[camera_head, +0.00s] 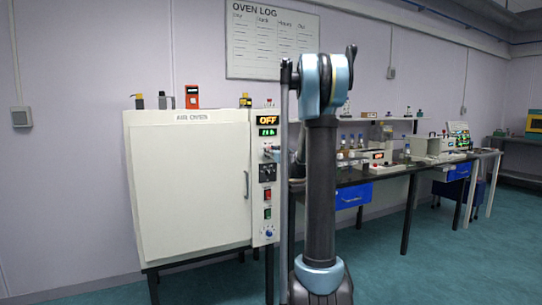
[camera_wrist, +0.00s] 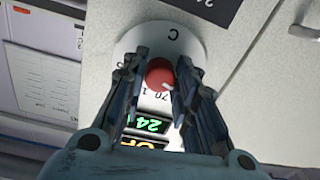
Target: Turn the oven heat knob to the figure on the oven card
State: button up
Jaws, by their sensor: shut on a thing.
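The oven heat knob (camera_wrist: 159,75) is round and red with a small white pointer mark. It sits on a white dial disc (camera_wrist: 189,45) with a C and figures such as 70 partly visible. My gripper (camera_wrist: 161,64) has its fingers closed on both sides of the knob. Parts of the dial scale are hidden by the fingers. The air oven (camera_head: 188,190) stands at left in the head view, its control panel (camera_head: 264,215) on its right side. There my arm's end reaches the panel's upper part and the knob is not clear. I cannot read an oven card for certain.
The panel's OFF display (camera_head: 267,121) and green display (camera_head: 268,133), reading about 24, are lit. A dark plate (camera_wrist: 212,9) lies beside the dial. The OVEN LOG board (camera_head: 271,40) hangs behind. A bench (camera_head: 375,182) with instruments stands right; floor in front is clear.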

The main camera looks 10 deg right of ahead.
jog(key=m, duration=1.6)
jog(key=shift+h, duration=0.3)
jog(key=shift+c, duration=0.2)
jog(key=m, duration=0.7)
jog(key=shift+s+a+m+t, duration=0.1)
jog(key=shift+m+t, duration=0.2)
jog(key=shift+o, duration=0.2)
jog(key=m, duration=0.6)
jog(key=shift+h, duration=0.3)
jog(key=shift+a+r+m, duration=0.1)
jog(key=shift+m, duration=0.2)
jog(key=shift+c, duration=0.2)
